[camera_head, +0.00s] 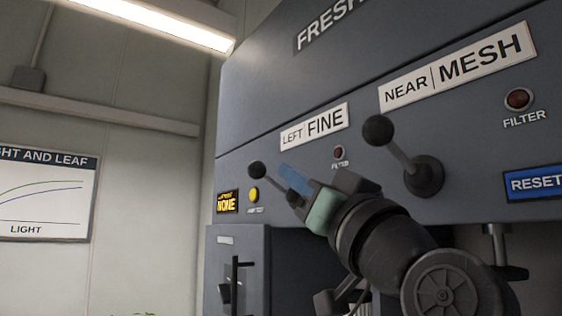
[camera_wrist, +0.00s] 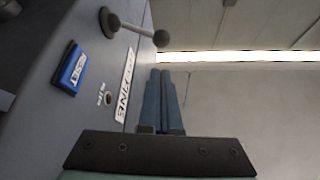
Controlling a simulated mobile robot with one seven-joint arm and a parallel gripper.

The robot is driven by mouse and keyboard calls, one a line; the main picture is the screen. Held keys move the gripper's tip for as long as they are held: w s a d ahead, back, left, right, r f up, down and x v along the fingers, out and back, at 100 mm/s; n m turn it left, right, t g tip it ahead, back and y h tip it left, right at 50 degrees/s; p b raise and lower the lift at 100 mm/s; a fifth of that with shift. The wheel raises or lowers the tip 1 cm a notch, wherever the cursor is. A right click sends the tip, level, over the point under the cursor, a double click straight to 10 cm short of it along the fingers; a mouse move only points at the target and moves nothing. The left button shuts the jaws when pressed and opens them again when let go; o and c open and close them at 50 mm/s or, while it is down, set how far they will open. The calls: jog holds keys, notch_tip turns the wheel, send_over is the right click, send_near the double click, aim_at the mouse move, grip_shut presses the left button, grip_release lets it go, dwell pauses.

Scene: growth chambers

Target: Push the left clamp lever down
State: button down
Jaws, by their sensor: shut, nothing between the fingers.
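The left clamp lever (camera_head: 257,170) has a dark round knob on a short rod and sits below the "LEFT FINE" label (camera_head: 314,128). Its knob stands up and to the left, and its lower end is partly hidden by my gripper. My gripper (camera_head: 284,169) has blue fingers and is shut and empty. Its tips lie just right of the knob in the head view, and contact cannot be made out. In the wrist view the shut fingers (camera_wrist: 164,73) point up the picture.
The near lever (camera_head: 378,131) stands to the right, under the "NEAR MESH" label (camera_head: 459,66). A yellow button (camera_head: 254,195) and a "NONE" display (camera_head: 227,202) are below left. A blue reset plate (camera_head: 535,184) is at far right. Open space lies left of the panel.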

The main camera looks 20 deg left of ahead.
aim_at(267, 177)
jog(key=p+x, duration=0.5)
jog(key=x, duration=0.4)
jog(key=shift+p, duration=0.4)
jog(key=shift+a, duration=0.1)
